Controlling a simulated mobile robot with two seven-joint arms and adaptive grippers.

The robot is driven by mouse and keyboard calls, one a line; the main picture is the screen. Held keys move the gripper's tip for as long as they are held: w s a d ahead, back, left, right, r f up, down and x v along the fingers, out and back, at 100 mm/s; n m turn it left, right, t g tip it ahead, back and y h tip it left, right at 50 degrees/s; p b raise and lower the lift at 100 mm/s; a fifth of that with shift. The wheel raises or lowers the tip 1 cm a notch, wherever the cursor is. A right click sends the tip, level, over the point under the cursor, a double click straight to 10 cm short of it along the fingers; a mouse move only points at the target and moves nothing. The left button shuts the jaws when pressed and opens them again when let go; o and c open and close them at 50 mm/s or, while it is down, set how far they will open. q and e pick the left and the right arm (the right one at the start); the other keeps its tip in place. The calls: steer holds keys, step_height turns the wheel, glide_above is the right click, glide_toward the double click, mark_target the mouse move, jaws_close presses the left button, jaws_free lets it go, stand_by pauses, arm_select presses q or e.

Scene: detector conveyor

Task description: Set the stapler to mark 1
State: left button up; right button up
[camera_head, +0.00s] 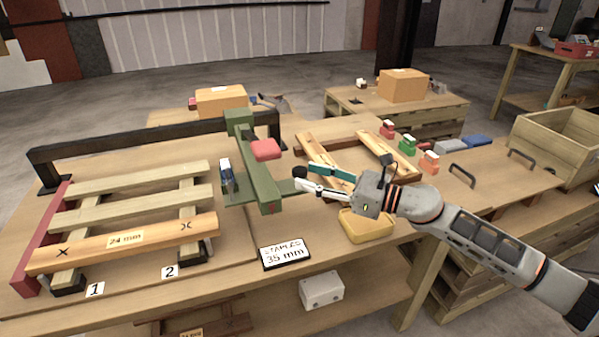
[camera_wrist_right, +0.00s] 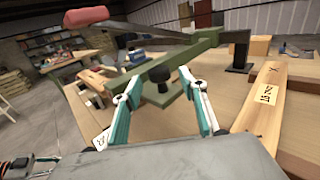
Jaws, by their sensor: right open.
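The green stapler (camera_head: 257,165) with a red pad (camera_head: 265,149) stands at the right part of a black rail (camera_head: 150,143). A dark knob (camera_head: 299,172) sticks out on its right side. Mark 1 (camera_head: 95,289) is a white card at the front left, and mark 2 (camera_head: 169,271) is to its right. My right gripper (camera_head: 308,178) is open beside the knob. In the right wrist view the knob (camera_wrist_right: 158,76) lies ahead, between the open fingers (camera_wrist_right: 163,92). I cannot tell whether they touch it. My left gripper is not in view.
A slatted wooden pallet (camera_head: 130,192) with a "24 mm" front board (camera_head: 128,241) lies left of the stapler. A "35 mm" sign (camera_head: 285,256) is in front. A yellow tray (camera_head: 368,226) is below my right gripper. Coloured blocks and a wooden frame (camera_head: 385,150) stand to the right.

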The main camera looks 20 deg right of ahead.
mark_target(300, 174)
steer(key=shift+x, duration=1.85)
jaws_close()
